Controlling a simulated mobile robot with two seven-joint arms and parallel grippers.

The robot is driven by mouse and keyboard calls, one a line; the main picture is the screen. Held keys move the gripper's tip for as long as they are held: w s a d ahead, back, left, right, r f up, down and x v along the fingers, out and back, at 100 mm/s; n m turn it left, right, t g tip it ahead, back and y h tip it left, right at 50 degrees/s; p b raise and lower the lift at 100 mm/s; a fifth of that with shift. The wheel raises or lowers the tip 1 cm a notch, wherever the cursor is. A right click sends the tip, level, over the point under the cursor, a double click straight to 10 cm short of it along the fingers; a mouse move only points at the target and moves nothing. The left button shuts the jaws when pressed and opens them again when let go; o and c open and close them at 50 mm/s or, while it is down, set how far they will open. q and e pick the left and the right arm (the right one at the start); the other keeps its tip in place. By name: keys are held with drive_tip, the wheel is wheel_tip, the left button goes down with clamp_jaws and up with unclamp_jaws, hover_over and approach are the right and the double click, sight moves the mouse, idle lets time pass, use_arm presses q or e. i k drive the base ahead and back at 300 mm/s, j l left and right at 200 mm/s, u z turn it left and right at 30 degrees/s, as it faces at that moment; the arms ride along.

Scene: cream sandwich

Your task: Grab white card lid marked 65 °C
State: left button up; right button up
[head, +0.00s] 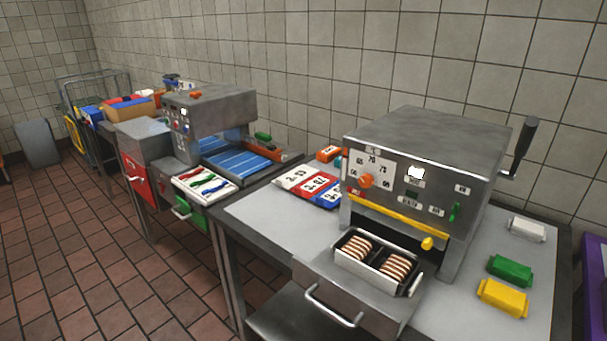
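Several flat printed cards lie together on the steel table, left of the sealing machine. One is white (296,178), with blue and red ones (327,195) beside it. Dark print shows on them, but it is too small to read for certain, so I cannot tell which is marked 65 °C. Neither of my grippers is in view.
The machine (430,160) has a dial, a black lever (522,145) and a pulled-out drawer holding a tray (378,265) of striped sandwiches. White, green and yellow blocks (503,298) lie at right. Bare tabletop (265,225) lies in front of the cards.

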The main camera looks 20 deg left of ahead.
sight(291, 180)
drive_tip(key=i+j+z, duration=0.1)
drive_tip(key=j, duration=0.5)
drive_tip(key=i+j+z, duration=0.15)
drive_tip(key=j, duration=0.5)
drive_tip(key=j+z, duration=0.1)
drive_tip(key=j, duration=0.5)
drive_tip(key=i+j, duration=0.1)
drive_tip(key=j, duration=0.55)
drive_tip(key=i+j, duration=0.1)
drive_tip(key=j, duration=1.15)
drive_tip(key=i+z, duration=0.05)
